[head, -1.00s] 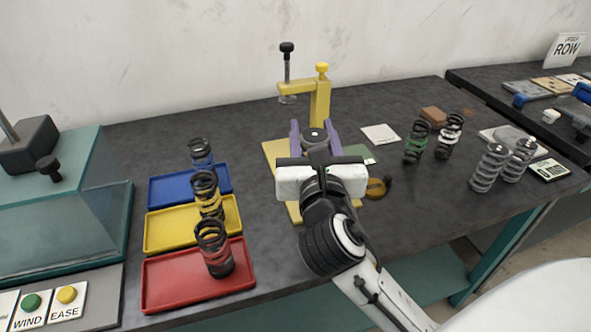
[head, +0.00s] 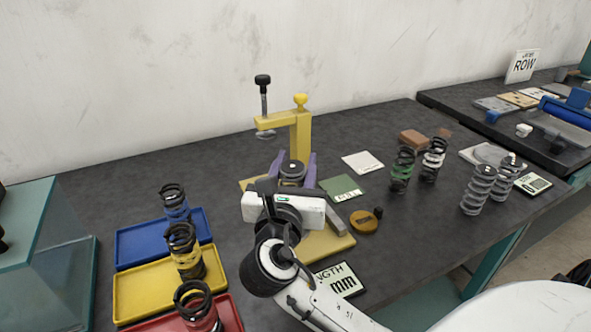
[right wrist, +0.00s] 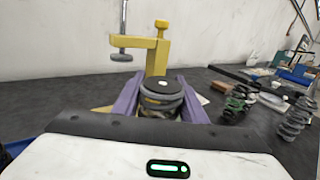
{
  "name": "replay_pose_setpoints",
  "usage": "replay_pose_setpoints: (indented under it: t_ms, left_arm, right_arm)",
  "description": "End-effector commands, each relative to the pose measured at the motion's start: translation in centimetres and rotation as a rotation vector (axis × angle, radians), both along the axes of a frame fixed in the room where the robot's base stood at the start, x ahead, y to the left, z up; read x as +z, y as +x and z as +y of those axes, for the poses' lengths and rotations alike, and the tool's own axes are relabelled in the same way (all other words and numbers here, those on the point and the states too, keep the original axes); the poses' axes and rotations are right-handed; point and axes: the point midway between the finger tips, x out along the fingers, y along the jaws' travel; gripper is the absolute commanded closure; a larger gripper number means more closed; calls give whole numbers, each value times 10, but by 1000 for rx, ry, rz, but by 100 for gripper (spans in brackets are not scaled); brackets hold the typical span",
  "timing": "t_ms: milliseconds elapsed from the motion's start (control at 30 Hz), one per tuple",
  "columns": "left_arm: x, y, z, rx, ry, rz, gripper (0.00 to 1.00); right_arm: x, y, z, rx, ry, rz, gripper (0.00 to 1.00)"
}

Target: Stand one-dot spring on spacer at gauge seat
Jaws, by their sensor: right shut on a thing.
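My right gripper (head: 296,160) is at the yellow gauge (head: 301,133), with its purple fingers shut on a short dark piece (head: 292,169) above the yellow base. In the right wrist view this piece (right wrist: 158,97) is upright, with coil-like sides, a yellow band and a flat black top bearing one white dot. It looks like the one-dot spring. The gauge's screw foot (right wrist: 122,57) is left of it and higher. The underside of the piece and any spacer below are hidden, so I cannot tell whether it touches the seat. My left gripper is not in view.
Blue (head: 135,246), yellow (head: 140,292) and red (head: 233,318) trays at left hold banded springs. A green card (head: 342,189), a brass-coloured disc (head: 363,221) and several springs, including a green-banded one (head: 402,170), are at right. A length display (head: 340,279) stands in front.

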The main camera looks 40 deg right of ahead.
Motion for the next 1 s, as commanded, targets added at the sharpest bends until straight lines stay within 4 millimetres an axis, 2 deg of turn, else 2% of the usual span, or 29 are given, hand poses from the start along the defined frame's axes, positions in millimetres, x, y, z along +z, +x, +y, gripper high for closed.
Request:
replay_pose_setpoints:
  t_ms: [800, 833, 933, 1000]
  left_arm:
    - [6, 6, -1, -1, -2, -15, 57]
    - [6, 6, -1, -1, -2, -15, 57]
    - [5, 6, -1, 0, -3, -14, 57]
    - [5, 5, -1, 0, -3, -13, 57]
  right_arm:
    - [-16, 0, 0, 1, -1, -4, 91]
    - [-17, 0, 0, 1, 0, -1, 59]
    - [-17, 0, 0, 1, 0, -1, 43]
    - [-17, 0, 0, 1, 0, -1, 43]
